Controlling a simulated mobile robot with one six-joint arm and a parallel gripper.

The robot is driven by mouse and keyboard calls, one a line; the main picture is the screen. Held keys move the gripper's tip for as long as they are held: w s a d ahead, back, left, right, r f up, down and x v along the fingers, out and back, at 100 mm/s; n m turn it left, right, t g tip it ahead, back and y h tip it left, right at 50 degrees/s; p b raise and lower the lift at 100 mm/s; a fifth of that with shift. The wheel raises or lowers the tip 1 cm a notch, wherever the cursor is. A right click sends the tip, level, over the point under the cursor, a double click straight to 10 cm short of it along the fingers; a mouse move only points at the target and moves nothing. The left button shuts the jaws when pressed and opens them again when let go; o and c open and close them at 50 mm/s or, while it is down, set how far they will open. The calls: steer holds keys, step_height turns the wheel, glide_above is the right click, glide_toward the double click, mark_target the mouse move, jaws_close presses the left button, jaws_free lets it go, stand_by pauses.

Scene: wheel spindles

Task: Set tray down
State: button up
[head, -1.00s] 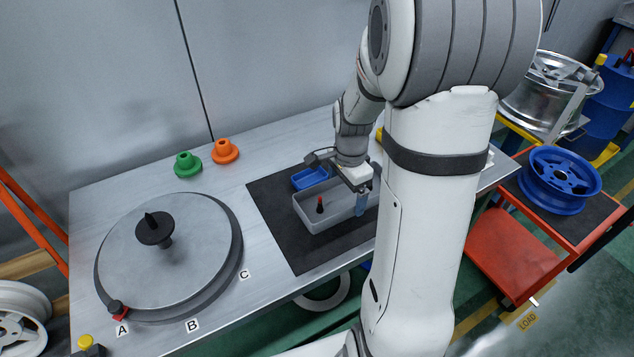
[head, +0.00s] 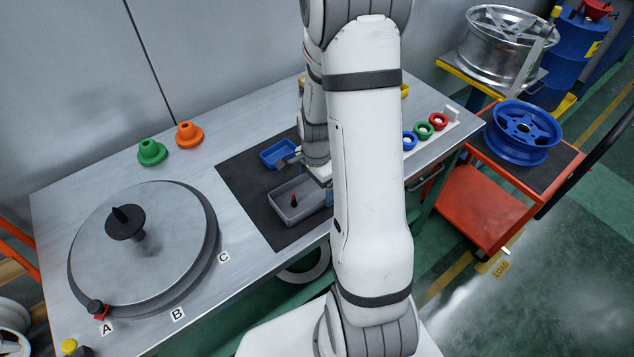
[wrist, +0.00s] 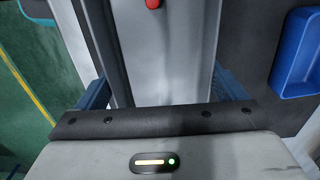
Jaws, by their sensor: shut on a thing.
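A grey tray (head: 284,212) is over the front part of the dark mat (head: 240,190), right of the turntable. A small dark peg with a red top (head: 294,200) stands in it. My gripper (head: 328,196) is shut on the tray's right end, partly hidden behind my arm. In the wrist view, my blue fingers (wrist: 163,92) are on either side of the tray (wrist: 168,55), and the red top (wrist: 153,3) shows at the upper edge. I cannot tell whether the tray's underside touches the mat.
A blue bin (head: 264,160) is on the mat behind the tray. A red cart (head: 465,205) holds a blue wheel (head: 522,135).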

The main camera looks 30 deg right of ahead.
steer(key=shift+f, duration=0.2)
steer(key=o, duration=0.7)
steer(key=shift+r, duration=0.1)
